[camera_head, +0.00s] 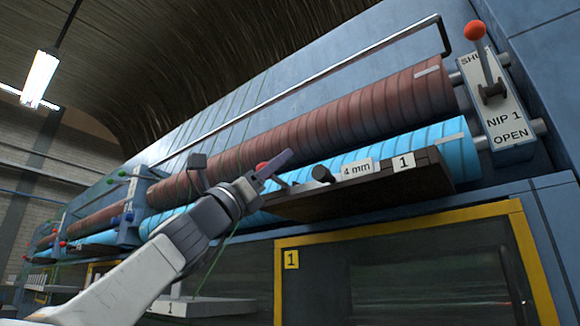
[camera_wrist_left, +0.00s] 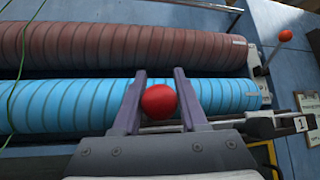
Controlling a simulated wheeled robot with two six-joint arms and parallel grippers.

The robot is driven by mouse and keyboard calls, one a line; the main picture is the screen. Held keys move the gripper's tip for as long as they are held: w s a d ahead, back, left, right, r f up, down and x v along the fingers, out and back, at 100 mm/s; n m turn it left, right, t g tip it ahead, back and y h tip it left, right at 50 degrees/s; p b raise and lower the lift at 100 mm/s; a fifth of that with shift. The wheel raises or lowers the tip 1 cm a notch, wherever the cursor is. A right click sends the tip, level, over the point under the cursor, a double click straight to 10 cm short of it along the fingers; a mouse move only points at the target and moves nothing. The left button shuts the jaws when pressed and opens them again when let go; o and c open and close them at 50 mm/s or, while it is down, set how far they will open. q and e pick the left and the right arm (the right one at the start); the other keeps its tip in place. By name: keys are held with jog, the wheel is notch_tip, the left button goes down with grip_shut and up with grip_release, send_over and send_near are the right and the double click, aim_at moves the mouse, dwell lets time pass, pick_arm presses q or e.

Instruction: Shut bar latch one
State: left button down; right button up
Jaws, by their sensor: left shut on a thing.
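A dark bar (camera_head: 360,188) with labels "4 mm" and "1" runs below the blue roller in the head view. Its end with the "1" label shows at the right of the left wrist view (camera_wrist_left: 290,125). A red knob (camera_head: 262,167) is at the bar's left end; it shows large in the left wrist view (camera_wrist_left: 158,101). My left gripper (camera_head: 284,157) is shut on this red knob, with one finger on each side. The gripper partly hides the bar's left end, so I cannot tell the latch's position. My right gripper is not in view.
A brown roller (camera_head: 330,125) lies above a blue roller (camera_head: 400,150). At right, a "NIP 1" plate (camera_head: 497,118) carries an orange-knobbed lever (camera_head: 474,31) standing toward the "SHUT" end. A yellow-framed window (camera_head: 400,217) is below. A thin green cord hangs near my left arm.

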pick_arm(q)
jog(key=shift+s+a+f+m+g+h+b, duration=0.15)
jog(key=shift+s+m+g+h+b, duration=0.15)
jog(key=shift+s, duration=0.4)
jog(key=shift+s+a+r, duration=0.15)
jog(key=shift+a+r, duration=0.05)
jog(key=shift+a, duration=0.05)
jog(key=c, duration=0.8)
grip_release()
jog(key=o, duration=0.3)
jog(key=shift+s+a, duration=0.15)
jog(key=shift+a, duration=0.05)
jog(key=shift+o, duration=0.2)
jog(key=shift+w+d+f, duration=0.1)
jog(key=shift+w+d, duration=0.1)
jog(key=shift+w, duration=0.05)
jog(key=b+v, duration=0.6)
jog(key=v, duration=0.4)
jog(key=shift+b, duration=0.3)
